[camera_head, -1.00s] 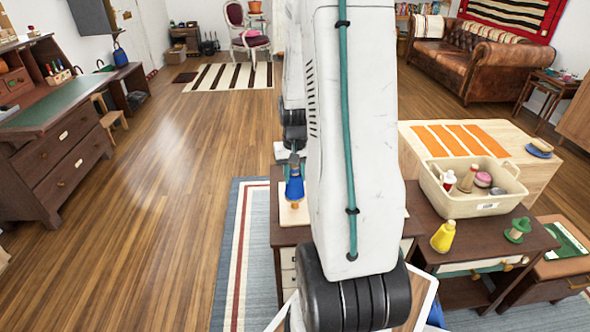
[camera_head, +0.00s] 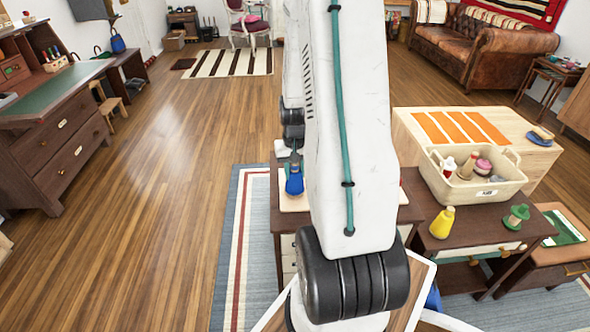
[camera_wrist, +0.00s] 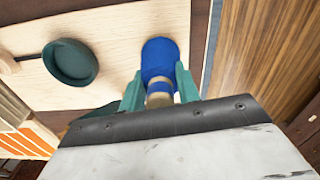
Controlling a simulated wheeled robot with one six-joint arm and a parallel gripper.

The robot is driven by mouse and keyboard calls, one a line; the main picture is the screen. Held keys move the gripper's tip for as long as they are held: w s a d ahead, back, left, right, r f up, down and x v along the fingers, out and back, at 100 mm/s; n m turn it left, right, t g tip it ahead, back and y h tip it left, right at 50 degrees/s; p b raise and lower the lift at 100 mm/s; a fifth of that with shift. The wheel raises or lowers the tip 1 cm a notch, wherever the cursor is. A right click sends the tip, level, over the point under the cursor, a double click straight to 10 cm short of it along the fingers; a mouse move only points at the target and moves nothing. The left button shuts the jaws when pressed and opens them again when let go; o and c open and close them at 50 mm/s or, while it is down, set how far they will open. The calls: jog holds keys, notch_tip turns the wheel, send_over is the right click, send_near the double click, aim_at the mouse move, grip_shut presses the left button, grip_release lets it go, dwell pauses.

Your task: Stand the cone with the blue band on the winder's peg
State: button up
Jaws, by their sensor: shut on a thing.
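The blue cone (camera_head: 294,184) stands roughly upright over the pale wooden winder board (camera_head: 293,205). In the wrist view the cone (camera_wrist: 160,56) shows its blue body and a pale tip with a blue band. My gripper (camera_wrist: 158,78) is shut on it near the tip, with a green finger on each side. The board (camera_wrist: 112,45) lies behind the cone and carries a dark green disc (camera_wrist: 70,62) with a dark arm. No peg shows; the cone hides the spot beneath it. I cannot tell whether its base touches the board.
A cream bin (camera_head: 475,188) with several items stands right on the dark table, near a yellow cone (camera_head: 442,222) and a green spool-like thing (camera_head: 516,216). An orange-striped wooden top (camera_head: 460,122) lies behind. My arm covers the table's middle. Floor at left is clear.

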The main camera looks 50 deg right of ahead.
jog(key=o, duration=1.1)
notch_tip(320, 180, up, 8)
jog(key=shift+f, duration=0.1)
